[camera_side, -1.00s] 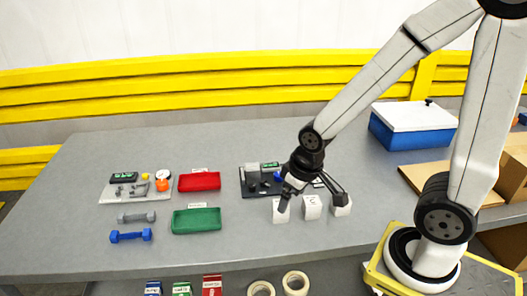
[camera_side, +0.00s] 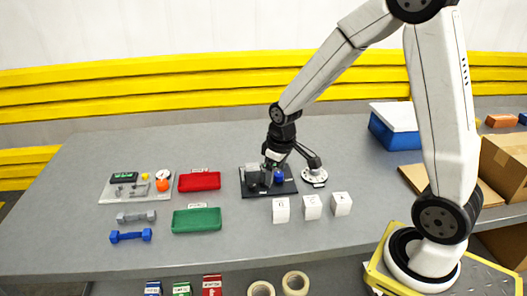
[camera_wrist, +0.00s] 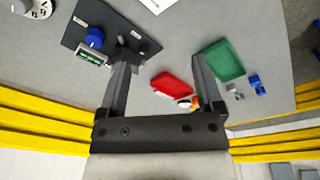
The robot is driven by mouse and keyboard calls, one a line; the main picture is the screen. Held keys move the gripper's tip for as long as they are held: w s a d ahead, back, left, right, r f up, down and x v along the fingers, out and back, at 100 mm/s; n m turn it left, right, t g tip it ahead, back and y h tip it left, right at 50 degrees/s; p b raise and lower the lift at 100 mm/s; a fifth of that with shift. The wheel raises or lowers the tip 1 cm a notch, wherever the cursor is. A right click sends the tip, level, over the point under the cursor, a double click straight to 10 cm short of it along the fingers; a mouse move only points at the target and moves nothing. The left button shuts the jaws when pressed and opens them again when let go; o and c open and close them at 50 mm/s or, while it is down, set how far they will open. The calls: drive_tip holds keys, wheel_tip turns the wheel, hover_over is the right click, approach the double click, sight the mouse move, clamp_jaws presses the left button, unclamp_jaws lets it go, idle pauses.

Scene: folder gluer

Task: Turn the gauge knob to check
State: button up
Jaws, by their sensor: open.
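A dark board (camera_side: 290,187) lies mid-table in the side view. It carries a grey block (camera_side: 253,172) and a blue knob (camera_side: 279,176). In the wrist view, the blue knob (camera_wrist: 95,38) sits beside a small lit display (camera_wrist: 92,58) on the dark board (camera_wrist: 84,17), left of my fingers. My gripper (camera_side: 270,162) is over the back of this board, pointing down. In the wrist view, my gripper (camera_wrist: 163,57) is open with nothing between its fingers. Its left finger overlaps the board's edge and hides part of it. I cannot tell whether it touches anything.
A round white dial (camera_side: 314,177) stands right of the board. Several white blocks (camera_side: 312,207) stand in front. A red tray (camera_side: 200,181), green tray (camera_side: 197,220) and light panel with an orange knob (camera_side: 162,185) are left. A blue box (camera_side: 394,132) is back right.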

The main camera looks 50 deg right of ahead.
drive_tip(key=n+g, duration=0.1)
drive_tip(key=n, duration=0.1)
hover_over(278, 174)
drive_tip(key=f, duration=0.5)
drive_tip(key=shift+s+a, duration=0.25)
drive_tip(key=shift+a, duration=0.15)
drive_tip(key=shift+w+d+f, duration=0.15)
drive_tip(key=shift+d+f, duration=0.1)
drive_tip(key=shift+d, duration=0.15)
drive_tip(key=shift+f, duration=0.1)
drive_tip(key=shift+f, duration=3.8)
clamp_jaws()
